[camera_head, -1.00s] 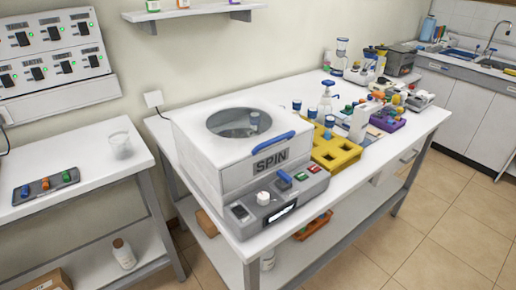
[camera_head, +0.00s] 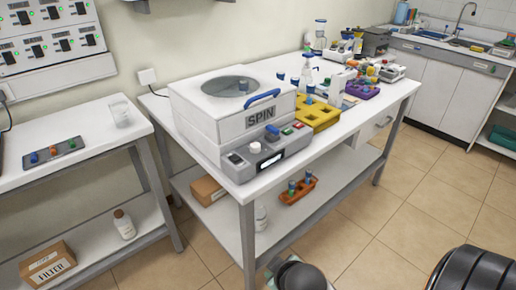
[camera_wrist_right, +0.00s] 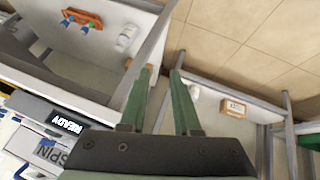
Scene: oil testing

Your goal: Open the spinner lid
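The white spinner (camera_head: 203,122) stands on the near end of the white table in the head view. Its lid (camera_head: 204,86) lies flat and shut on top, with a round window and a blue handle (camera_head: 262,97) along its front edge. The handle is free of any gripper. My right gripper (camera_wrist_right: 162,72) shows in the right wrist view with its two green fingers apart and nothing between them. It is over the space in front of the tables. Part of the spinner's panel, with the READY display (camera_wrist_right: 66,122), shows at that view's lower left. My left gripper is out of view.
The yellow rack (camera_head: 318,121) stands right of the spinner, with bottles and a purple rack (camera_head: 362,91) beyond. An orange rack (camera_head: 298,189) is on the shelf below. A side table (camera_head: 85,145) stands left. Dark rounded parts, likely my arm, show at bottom right.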

